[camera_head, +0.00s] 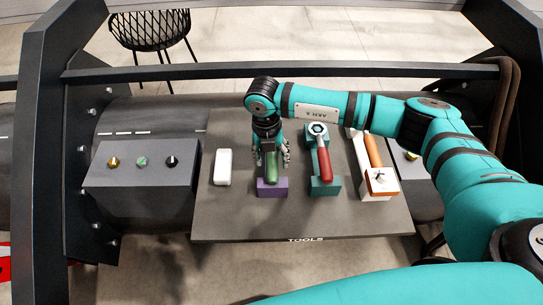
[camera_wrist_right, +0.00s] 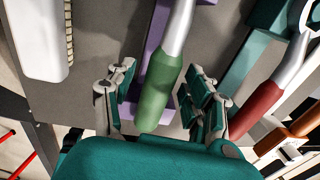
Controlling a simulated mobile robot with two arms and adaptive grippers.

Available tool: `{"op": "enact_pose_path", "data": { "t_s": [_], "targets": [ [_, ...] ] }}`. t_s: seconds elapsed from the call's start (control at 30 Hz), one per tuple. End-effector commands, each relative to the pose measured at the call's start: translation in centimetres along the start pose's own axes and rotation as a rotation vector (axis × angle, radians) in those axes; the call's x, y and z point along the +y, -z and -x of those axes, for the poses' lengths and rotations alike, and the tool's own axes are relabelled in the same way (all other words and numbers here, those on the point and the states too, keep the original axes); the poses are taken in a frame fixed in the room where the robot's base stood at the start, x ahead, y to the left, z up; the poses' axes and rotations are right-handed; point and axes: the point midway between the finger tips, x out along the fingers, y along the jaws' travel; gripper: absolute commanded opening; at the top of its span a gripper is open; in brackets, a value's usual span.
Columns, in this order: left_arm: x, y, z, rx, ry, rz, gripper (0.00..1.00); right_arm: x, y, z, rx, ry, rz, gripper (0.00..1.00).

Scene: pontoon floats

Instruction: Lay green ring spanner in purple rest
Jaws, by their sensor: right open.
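The green ring spanner has a green handle (camera_head: 271,168) that lies over the front block of the purple rest (camera_head: 273,188). In the right wrist view its green handle (camera_wrist_right: 158,95) and silver shaft run up the picture, with the purple rest (camera_wrist_right: 150,45) beneath and to the left. Its ring end is hidden behind my arm in the head view and out of frame in the wrist view. My right gripper (camera_head: 272,155) is open, its fingers on either side of the handle with gaps visible in the wrist view (camera_wrist_right: 158,100). My left gripper is not in view.
To the right, a red-handled ring spanner (camera_head: 323,163) lies on a teal rest (camera_head: 325,187), and an orange-handled tool (camera_head: 373,150) on a white and orange rest (camera_head: 380,190). A white block (camera_head: 222,167) stands left. The grey board's front strip (camera_head: 235,220) is clear.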

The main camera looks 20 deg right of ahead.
Motion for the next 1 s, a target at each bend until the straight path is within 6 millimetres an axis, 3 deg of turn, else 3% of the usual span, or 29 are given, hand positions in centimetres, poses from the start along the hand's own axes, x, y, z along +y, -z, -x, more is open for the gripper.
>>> {"op": "enact_pose_path", "data": {
  "t_s": [0.23, 0.7, 1.0],
  "targets": [
    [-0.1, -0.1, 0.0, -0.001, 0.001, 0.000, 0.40, 0.0, -0.1, 1.1, -0.001, -0.001, -0.001, 0.52],
    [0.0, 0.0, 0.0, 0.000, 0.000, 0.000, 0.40, 0.0, -0.1, 10.2, -0.003, -0.001, 0.001, 0.52],
    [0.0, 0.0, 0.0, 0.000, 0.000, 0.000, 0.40, 0.0, 0.0, 12.0, 0.000, 0.000, 0.000, 0.52]
  ]
}}
